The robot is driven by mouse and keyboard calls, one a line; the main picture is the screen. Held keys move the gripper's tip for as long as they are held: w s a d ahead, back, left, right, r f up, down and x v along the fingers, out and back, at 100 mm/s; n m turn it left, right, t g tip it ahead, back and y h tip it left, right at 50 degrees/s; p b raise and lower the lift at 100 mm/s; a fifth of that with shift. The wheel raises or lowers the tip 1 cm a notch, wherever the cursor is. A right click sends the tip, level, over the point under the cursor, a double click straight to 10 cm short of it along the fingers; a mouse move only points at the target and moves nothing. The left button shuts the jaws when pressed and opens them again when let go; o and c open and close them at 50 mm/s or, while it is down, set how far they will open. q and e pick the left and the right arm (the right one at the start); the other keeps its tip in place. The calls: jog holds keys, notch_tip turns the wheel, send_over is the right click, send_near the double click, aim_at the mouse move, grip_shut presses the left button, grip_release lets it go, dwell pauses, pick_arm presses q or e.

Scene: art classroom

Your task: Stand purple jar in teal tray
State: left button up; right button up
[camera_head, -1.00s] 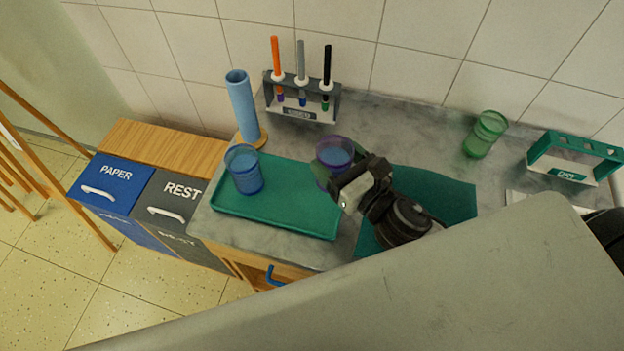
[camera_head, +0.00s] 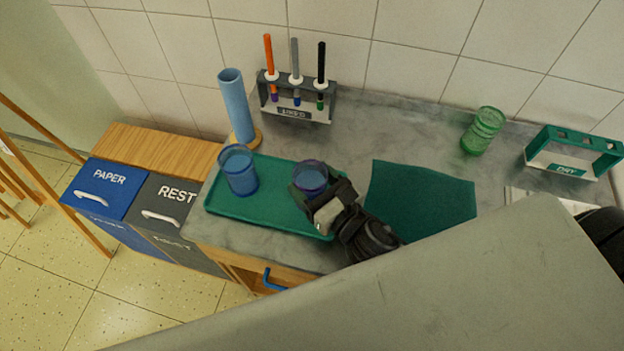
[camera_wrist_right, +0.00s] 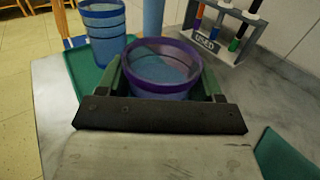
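The purple jar (camera_head: 311,177) is a purple-rimmed cup with bluish contents, upright at the right part of the teal tray (camera_head: 273,205). My right gripper (camera_head: 318,187) has its fingers on either side of the jar. In the right wrist view the jar (camera_wrist_right: 163,70) sits between the two fingers of my right gripper (camera_wrist_right: 166,84), which appear shut on it. The jar's base is hidden by the gripper, so I cannot tell whether it touches the tray. A blue jar (camera_head: 239,172) stands upright on the tray's left part. My left gripper is not in view.
A light blue cylinder (camera_head: 237,105) stands behind the tray. A rack with three markers (camera_head: 297,103) is at the back. A dark green cloth (camera_head: 420,203) lies right of the tray. A green jar (camera_head: 482,131) and a "DRY" rack (camera_head: 573,155) stand farther right.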

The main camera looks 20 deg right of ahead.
jog(key=o, duration=0.4)
jog(key=shift+o, duration=0.2)
jog(key=shift+r+p, duration=0.25)
jog(key=shift+p, duration=0.05)
jog(key=b+v, duration=0.1)
jog(key=v, duration=0.2)
jog(key=b+v, duration=0.2)
jog(key=v, duration=0.2)
jog(key=b+v, duration=0.1)
jog(key=v, duration=0.3)
jog(key=shift+f, duration=0.25)
jog(key=shift+s+d+r+b, duration=0.2)
jog(key=shift+s+b, duration=0.15)
jog(key=shift+s, duration=0.15)
